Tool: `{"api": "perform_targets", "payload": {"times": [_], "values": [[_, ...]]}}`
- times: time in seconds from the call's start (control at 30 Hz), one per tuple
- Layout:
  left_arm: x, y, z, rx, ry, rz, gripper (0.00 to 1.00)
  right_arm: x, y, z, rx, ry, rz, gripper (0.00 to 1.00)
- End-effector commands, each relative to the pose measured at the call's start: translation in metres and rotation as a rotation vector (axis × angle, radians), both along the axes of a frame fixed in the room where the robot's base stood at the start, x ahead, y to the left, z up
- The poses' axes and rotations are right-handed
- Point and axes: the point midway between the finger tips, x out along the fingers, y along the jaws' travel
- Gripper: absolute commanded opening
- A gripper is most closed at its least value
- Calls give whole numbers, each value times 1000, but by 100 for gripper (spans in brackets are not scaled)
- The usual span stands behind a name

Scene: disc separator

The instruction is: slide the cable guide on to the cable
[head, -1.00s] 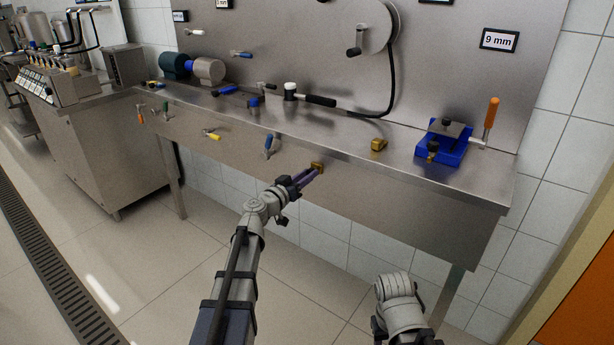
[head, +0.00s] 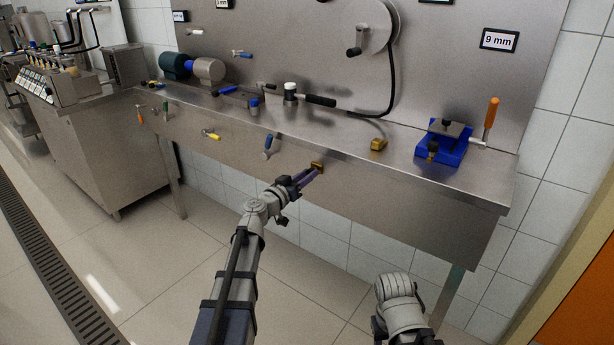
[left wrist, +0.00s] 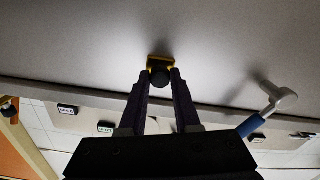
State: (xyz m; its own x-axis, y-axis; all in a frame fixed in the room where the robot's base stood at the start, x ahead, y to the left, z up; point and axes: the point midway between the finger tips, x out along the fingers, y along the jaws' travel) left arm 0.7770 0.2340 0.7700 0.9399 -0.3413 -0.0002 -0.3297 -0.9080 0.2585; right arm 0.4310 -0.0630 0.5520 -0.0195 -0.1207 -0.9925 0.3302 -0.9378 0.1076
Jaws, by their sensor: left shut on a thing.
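My left gripper (head: 308,178) reaches the front face of the bench, its purple fingers shut on a small yellow piece (head: 317,167). In the left wrist view this yellow piece (left wrist: 160,63) has a round black knob between the fingertips (left wrist: 160,82) and sits at or close to the steel face; I cannot tell if it touches. A similar yellow block (head: 378,145) lies on the bench top. I cannot tell which one is the cable guide. The black cable (head: 391,85) hangs from the reel (head: 370,27) and curves to a black handle (head: 320,100). My right gripper does not show.
A blue fixture (head: 440,150) with an orange-handled lever (head: 491,115) stands on the right of the bench (head: 420,185). A blue-handled tool (head: 268,146) and a yellow-handled one (head: 211,135) are on the front face. Bench top near the yellow block is clear.

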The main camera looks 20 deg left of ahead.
Motion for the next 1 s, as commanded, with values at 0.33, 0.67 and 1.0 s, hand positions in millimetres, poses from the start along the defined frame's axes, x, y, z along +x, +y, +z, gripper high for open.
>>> {"api": "perform_targets", "payload": {"times": [0.33, 0.67, 1.0], "values": [[-13, -33, 0, 0, 0, -4, 0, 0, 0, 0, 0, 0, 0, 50], [-18, -48, 0, 0, 1, -5, 0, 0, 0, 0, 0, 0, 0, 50], [-17, -48, 0, 0, 0, -4, 62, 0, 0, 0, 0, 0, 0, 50]]}}
